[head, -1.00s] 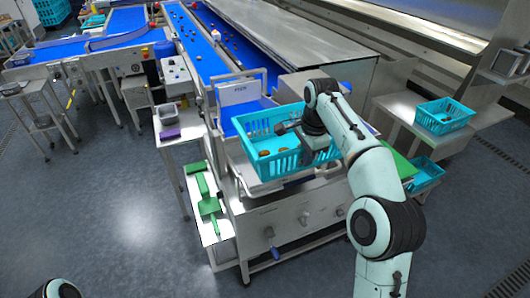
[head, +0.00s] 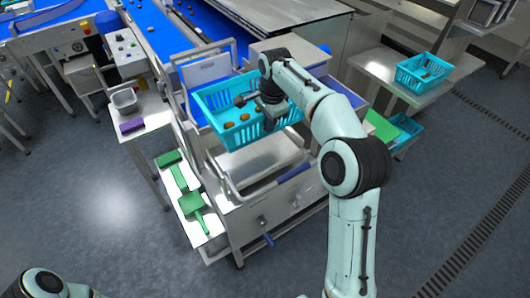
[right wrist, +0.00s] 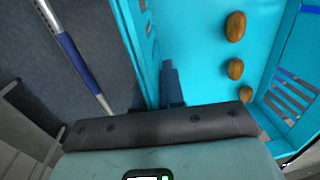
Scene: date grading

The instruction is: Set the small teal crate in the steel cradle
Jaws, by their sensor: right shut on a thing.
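The small teal crate (head: 205,104) is a slatted open basket with a few brown dates inside. The steel cradle (head: 262,160), a bare shiny bed with side rails and a blue-gripped handle, lies in front of and below the crate. The crate appears raised above the cradle's back part; I cannot tell whether they touch. My left gripper is out of view.
Another teal crate (head: 402,76) with dates stands on a steel side table (head: 365,62) at right. A further teal crate (head: 406,124) is lower down. A blue conveyor (head: 160,34) runs behind. Green tools (head: 190,203) lie on a low shelf at left.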

